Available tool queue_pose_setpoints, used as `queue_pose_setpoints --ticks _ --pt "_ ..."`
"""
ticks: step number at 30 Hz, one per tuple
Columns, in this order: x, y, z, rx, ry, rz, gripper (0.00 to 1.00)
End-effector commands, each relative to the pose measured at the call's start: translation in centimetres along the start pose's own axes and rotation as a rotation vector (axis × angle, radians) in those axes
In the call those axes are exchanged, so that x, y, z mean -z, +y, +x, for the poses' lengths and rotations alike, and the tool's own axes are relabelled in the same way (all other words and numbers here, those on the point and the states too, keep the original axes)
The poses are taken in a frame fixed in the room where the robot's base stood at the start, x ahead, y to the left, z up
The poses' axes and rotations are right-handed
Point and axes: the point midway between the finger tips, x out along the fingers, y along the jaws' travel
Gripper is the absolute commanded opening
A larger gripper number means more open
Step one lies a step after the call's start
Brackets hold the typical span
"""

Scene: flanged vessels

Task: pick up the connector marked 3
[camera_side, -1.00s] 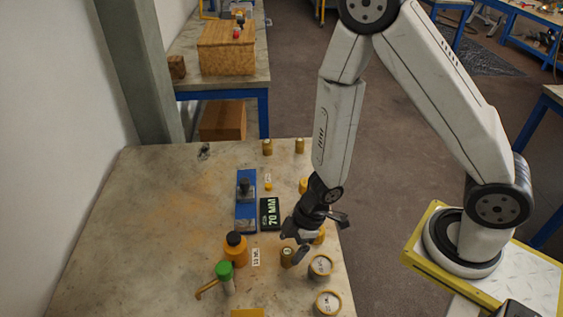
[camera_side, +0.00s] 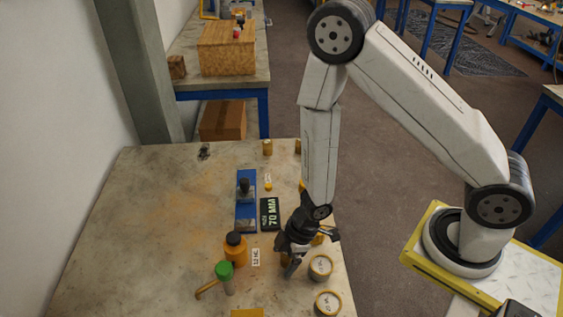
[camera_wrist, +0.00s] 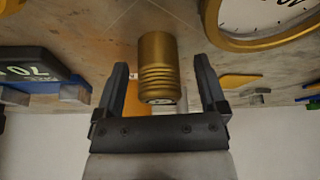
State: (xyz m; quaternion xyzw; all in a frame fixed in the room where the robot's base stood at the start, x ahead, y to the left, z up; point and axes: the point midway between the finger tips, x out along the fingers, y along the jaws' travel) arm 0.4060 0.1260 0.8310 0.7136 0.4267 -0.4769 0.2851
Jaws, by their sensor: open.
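A small brass-coloured cylindrical connector (camera_wrist: 158,62) with ridges round one end stands between the fingers of my gripper (camera_wrist: 160,72) in the wrist view. Clear gaps show on both sides of it, so my gripper is open around it and not closed on it. Its pale end face carries a dark mark that I cannot read, so I cannot confirm the 3. In the side view my gripper (camera_side: 287,258) is low over the table's right part and hides most of this connector.
Two round gauges, one upper (camera_side: 320,267) and one lower (camera_side: 328,304), stand right of my gripper. A black 70 MM display (camera_side: 270,214) lies behind. The table's left (camera_side: 150,220) is clear.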

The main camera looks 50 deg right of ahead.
Motion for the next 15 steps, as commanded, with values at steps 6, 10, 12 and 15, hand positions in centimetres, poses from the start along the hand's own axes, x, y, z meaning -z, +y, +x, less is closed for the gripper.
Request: queue_pose_setpoints --ticks 6,10,12,15 --pt "0.01 0.01 -0.02 0.0 0.0 0.0 0.78" --pt "0.01 0.0 -0.02 0.0 0.0 0.0 0.37" --pt "0.01 0.0 -0.02 0.0 0.0 0.0 0.15" --pt "0.01 0.0 -0.02 0.0 0.0 0.0 0.0"
